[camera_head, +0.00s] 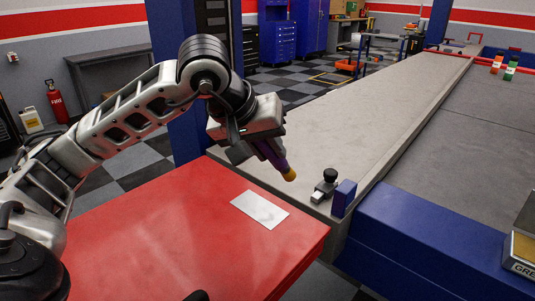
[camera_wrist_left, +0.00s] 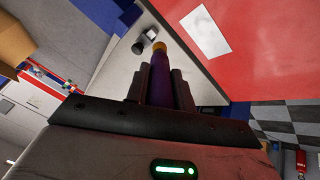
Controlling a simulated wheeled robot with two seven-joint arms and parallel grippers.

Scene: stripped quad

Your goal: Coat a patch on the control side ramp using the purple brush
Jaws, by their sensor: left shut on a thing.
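My left gripper (camera_head: 258,146) is shut on the purple brush (camera_head: 274,157), which has a yellow-orange tip. The brush tilts down and to the right, its tip in front of the near end of the grey ramp (camera_head: 345,115) in the head view; I cannot tell how large the gap below it is. The left wrist view shows the brush (camera_wrist_left: 160,78) between the fingers, its tip near a black and silver control piece (camera_wrist_left: 150,34). In the head view this control piece (camera_head: 325,187) stands on the ramp's near corner. No coated patch is discernible.
A red tabletop (camera_head: 150,235) with a white sheet (camera_head: 260,209) lies in front of the ramp. A blue block (camera_head: 343,198) stands beside the control piece. A blue beam (camera_head: 430,235) crosses at right. Most of the ramp surface is clear.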

